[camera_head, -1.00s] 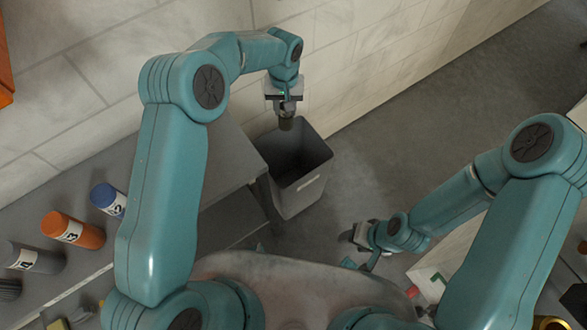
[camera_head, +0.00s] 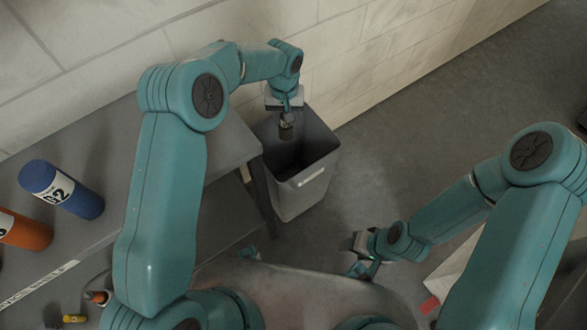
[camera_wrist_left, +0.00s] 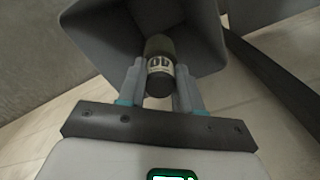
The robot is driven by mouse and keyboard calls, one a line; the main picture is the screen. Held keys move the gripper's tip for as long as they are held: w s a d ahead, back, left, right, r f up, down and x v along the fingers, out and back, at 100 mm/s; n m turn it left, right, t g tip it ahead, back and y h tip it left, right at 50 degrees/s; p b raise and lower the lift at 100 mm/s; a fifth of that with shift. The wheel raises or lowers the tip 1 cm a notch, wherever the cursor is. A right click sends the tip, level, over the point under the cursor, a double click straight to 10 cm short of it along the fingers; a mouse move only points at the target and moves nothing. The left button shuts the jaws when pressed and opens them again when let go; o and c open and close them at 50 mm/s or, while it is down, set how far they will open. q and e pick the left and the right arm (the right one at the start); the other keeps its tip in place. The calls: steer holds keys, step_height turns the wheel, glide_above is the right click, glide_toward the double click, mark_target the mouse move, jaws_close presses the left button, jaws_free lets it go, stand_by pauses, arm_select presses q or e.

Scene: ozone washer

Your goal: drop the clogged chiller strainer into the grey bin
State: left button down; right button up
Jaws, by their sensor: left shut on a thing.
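The clogged chiller strainer is a small dark cylinder (camera_head: 286,131) with a pale printed label, which shows in the left wrist view (camera_wrist_left: 160,70). My left gripper (camera_head: 287,116) is shut on it, with one finger on each side in the left wrist view (camera_wrist_left: 159,80). The strainer hangs over the open mouth of the grey bin (camera_head: 308,187), near its back edge. The bin's wall fills the upper part of the left wrist view (camera_wrist_left: 95,30). My right gripper (camera_head: 362,254) is low at the centre right, away from the bin; its jaws are too small to read.
A grey bench (camera_head: 110,150) stands left of the bin. On it are a blue cylinder (camera_head: 62,189) marked 2 and an orange cylinder (camera_head: 22,230). A pale tiled wall (camera_head: 370,50) runs behind the bin. The floor (camera_head: 430,150) to its right is clear.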

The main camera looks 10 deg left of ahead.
mark_target(285, 128)
arm_select(q)
steer(key=shift+f+b, duration=1.55)
steer(key=shift+f, duration=1.25)
steer(key=c, duration=0.7)
jaws_free()
steer(key=shift+r, duration=0.15)
step_height(285, 128, up, 16)
steer(key=p, duration=0.4)
steer(key=shift+r, duration=0.1)
